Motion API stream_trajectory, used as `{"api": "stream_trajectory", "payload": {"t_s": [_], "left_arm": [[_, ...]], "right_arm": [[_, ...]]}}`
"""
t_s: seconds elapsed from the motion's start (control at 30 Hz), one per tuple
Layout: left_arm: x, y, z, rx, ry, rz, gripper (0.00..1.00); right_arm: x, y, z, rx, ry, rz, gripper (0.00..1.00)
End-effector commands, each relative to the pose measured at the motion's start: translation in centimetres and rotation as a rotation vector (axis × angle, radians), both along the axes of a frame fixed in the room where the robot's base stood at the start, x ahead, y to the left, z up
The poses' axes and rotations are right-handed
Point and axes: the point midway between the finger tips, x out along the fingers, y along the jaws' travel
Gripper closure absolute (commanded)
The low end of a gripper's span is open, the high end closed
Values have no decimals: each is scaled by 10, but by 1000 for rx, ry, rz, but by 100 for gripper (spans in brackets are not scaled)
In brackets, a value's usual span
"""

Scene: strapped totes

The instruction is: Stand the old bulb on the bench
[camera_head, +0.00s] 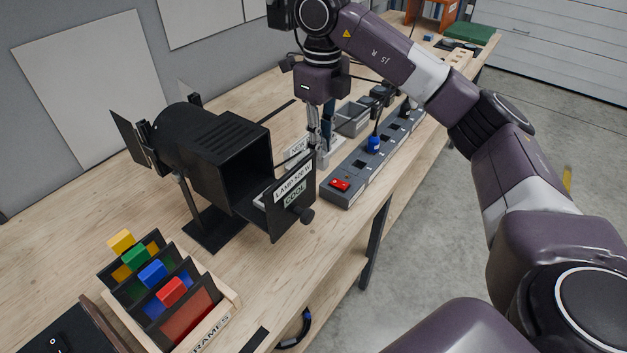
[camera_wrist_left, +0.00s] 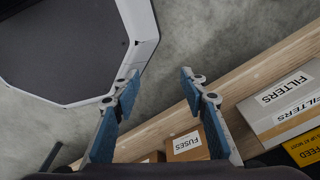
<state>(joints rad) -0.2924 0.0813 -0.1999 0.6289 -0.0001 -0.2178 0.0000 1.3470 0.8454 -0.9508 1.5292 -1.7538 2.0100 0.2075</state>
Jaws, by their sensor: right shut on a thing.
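My right gripper (camera_head: 318,138) points down over the bench (camera_head: 285,268), just behind the open door of the black lamp housing (camera_head: 240,160). It is shut on a small pale thing that looks like the old bulb; the door and fingers partly hide it. I cannot tell whether its foot touches the bench. The door (camera_head: 289,205) carries the labels "LAMP 500 W" and "COOL". A "NEW" label (camera_head: 298,148) is close left of the right gripper. In the left wrist view my left gripper (camera_wrist_left: 160,92) is open and empty, over the floor beside the bench edge.
A grey power strip (camera_head: 350,172) with a red switch and a blue plug lies right of the right gripper. A rack of coloured frames (camera_head: 165,300) is at front left. In the left wrist view are "FUSES" (camera_wrist_left: 187,143) and "FILTERS" (camera_wrist_left: 285,100) boxes.

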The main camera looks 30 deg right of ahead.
Motion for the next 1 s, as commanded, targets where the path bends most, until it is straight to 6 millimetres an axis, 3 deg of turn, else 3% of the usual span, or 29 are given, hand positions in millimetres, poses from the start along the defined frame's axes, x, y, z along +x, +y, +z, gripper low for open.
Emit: {"api": "stream_trajectory", "payload": {"t_s": [0.17,0.5,1.0], "left_arm": [[9,-10,-5,-12,-12,3,60],[-24,0,3,2,35,1,60],[-6,0,16,0,10,0,60]], "right_arm": [[-1,2,-37,3,4,2,100],[-1,0,-99,0,2,2,100],[0,1,-153,0,-1,3,100]]}}
